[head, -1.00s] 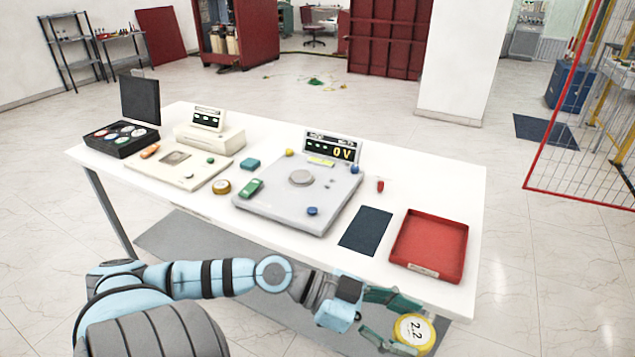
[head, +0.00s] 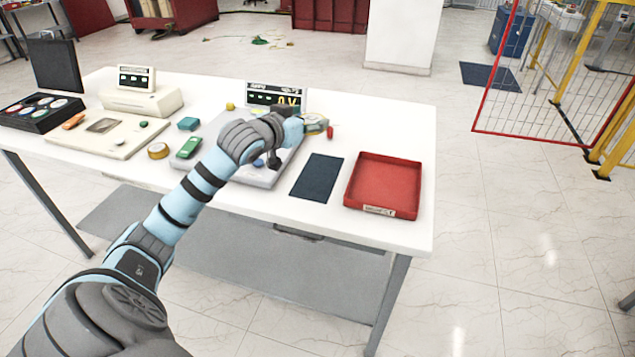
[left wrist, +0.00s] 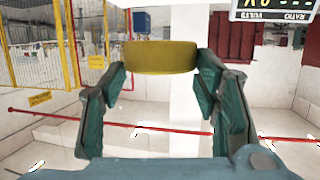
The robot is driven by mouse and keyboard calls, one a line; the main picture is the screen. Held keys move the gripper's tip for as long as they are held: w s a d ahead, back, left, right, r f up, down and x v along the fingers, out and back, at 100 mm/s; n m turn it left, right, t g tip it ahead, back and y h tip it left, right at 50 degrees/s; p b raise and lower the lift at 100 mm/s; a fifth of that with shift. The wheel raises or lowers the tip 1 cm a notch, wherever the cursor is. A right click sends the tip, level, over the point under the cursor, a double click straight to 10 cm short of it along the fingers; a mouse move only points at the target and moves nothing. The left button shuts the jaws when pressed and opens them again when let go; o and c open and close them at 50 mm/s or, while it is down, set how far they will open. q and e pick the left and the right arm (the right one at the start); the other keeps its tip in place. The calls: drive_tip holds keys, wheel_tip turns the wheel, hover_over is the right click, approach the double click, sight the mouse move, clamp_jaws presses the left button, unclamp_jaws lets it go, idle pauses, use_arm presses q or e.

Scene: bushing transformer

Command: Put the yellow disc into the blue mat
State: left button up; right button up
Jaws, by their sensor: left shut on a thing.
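My left gripper (head: 305,128) is above the table, around the back right corner of the grey test device (head: 262,178). It is shut on the yellow disc (head: 317,122), which is largely hidden by the fingers in the head view. The left wrist view shows the yellow disc (left wrist: 160,56) edge-on between the green fingertips of the gripper (left wrist: 160,76). The dark blue mat (head: 318,178) lies flat and empty on the table, in front of the gripper. My right gripper is not in view.
A red tray (head: 385,187) lies right of the mat. A second yellowish disc (head: 158,150), a green piece (head: 188,148) and a beige device (head: 100,138) are to the left.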

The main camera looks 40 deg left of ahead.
sight(308, 194)
use_arm(q)
wheel_tip(308, 194, down, 19)
drive_tip(key=b, duration=0.3)
drive_tip(key=shift+s+f+b, duration=0.15)
drive_tip(key=shift+b, duration=0.15)
drive_tip(key=o, duration=1.4)
drive_tip(key=p+v, duration=0.4)
drive_tip(key=v, duration=0.8)
drive_tip(key=shift+p, duration=0.35)
